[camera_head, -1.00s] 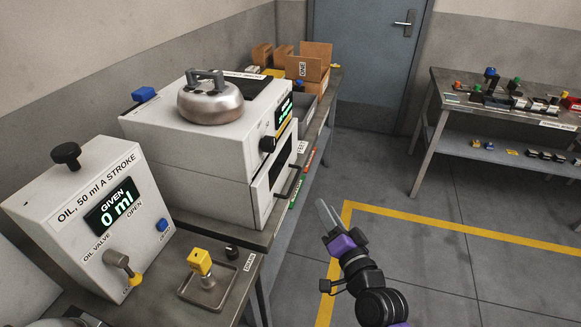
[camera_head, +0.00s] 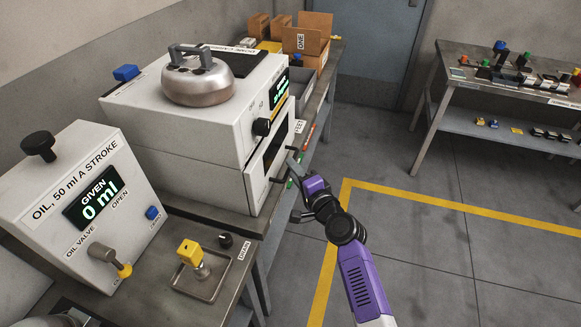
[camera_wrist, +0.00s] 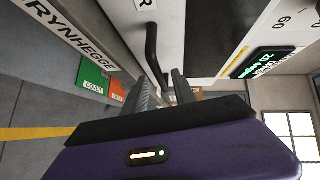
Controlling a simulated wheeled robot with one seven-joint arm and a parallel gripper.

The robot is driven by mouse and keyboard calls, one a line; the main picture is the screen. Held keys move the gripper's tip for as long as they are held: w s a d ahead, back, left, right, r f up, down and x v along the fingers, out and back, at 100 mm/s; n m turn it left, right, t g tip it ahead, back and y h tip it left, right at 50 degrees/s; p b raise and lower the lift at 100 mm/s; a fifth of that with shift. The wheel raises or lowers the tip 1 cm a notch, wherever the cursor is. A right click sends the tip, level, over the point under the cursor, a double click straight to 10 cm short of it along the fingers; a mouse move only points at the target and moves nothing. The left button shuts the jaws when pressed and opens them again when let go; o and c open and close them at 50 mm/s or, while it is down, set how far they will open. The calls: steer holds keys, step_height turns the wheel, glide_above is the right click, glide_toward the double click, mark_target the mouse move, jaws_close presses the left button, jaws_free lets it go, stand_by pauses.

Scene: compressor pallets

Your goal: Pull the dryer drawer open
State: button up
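The dryer is the white box (camera_head: 190,150) on the left bench, with a round metal pot (camera_head: 198,82) on top. Its drawer front (camera_head: 268,158) carries a dark panel and looks closed. The black bar handle (camera_wrist: 153,45) stands out from the front in the wrist view. My gripper (camera_wrist: 163,82) is open, its two dark fingers apart. The handle's far end shows between the fingertips; whether they touch it, I cannot tell. In the head view my gripper (camera_head: 296,168) is beside the drawer front, partly hiding the handle.
The oil dispenser (camera_head: 88,195) reads 0 ml at the left, with a yellow-topped part in a small tray (camera_head: 202,283) beside it. Cardboard boxes (camera_head: 300,45) stand at the bench's far end. A second bench (camera_head: 460,95) is at right. The floor between is clear.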

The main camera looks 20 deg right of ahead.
steer(key=shift+w+a+f, duration=0.15)
steer(key=shift+w, duration=1.2)
steer(key=shift+c, duration=0.2)
jaws_close()
stand_by(0.3)
